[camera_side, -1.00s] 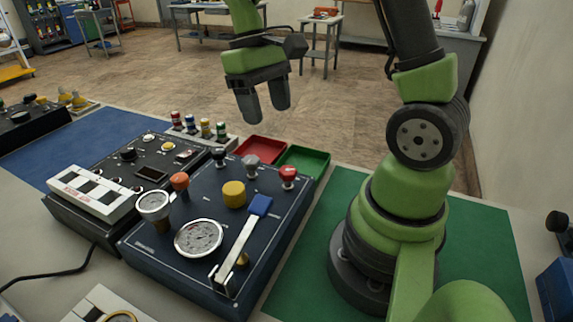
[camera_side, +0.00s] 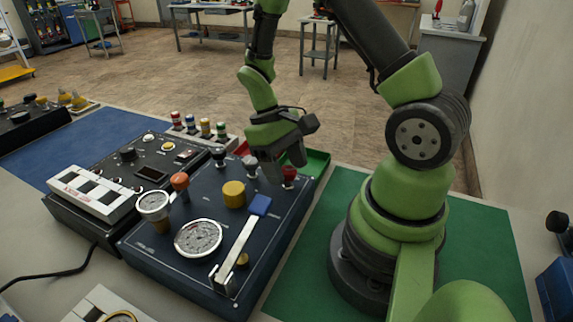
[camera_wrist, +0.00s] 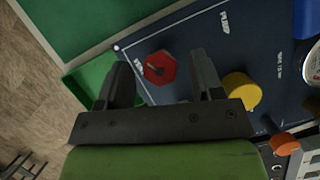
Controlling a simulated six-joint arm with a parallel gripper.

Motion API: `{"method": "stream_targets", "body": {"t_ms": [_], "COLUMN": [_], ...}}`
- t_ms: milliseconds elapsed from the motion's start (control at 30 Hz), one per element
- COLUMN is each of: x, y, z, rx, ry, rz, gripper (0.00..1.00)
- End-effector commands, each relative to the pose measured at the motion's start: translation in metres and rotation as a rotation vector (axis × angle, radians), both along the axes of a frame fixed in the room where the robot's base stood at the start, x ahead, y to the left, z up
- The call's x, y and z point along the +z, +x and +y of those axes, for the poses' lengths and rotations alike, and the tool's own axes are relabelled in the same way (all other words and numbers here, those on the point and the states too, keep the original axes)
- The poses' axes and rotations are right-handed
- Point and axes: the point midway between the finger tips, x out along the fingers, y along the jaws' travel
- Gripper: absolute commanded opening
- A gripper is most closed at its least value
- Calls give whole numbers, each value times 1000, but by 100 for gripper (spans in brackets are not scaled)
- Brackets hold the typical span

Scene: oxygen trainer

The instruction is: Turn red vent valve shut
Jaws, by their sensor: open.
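The red vent valve (camera_side: 289,174) is a small red knob near the back right corner of the dark blue panel (camera_side: 185,262). My gripper (camera_side: 285,165) is open above the valve, fingers pointing down, one finger partly in front of the knob in the side view. In the wrist view my gripper (camera_wrist: 160,80) spans the knob with gaps on both sides. I cannot tell whether the fingertips are down to knob height.
A yellow knob (camera_side: 234,193), an orange knob (camera_side: 180,181), round gauges (camera_side: 198,238) and a blue-tipped lever (camera_side: 259,206) stand on the panel. A green tray (camera_side: 318,160) lies behind it.

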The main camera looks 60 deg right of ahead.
Motion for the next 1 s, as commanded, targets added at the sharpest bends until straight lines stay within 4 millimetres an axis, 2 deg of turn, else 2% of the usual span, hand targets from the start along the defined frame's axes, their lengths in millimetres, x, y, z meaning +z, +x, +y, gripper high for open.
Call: {"method": "stream_targets", "body": {"t_ms": [267,300,500,767,1000], "x": [-2,-2,-2,-2,-2], "y": [-1,-1,-1,-1,-1], "z": [0,0,0,0,0], "rx": [0,0,0,-15,-115], "ry": [0,0,0,0,-1], "rz": [0,0,0,0,1], "gripper": [60,58,12,11,11]}}
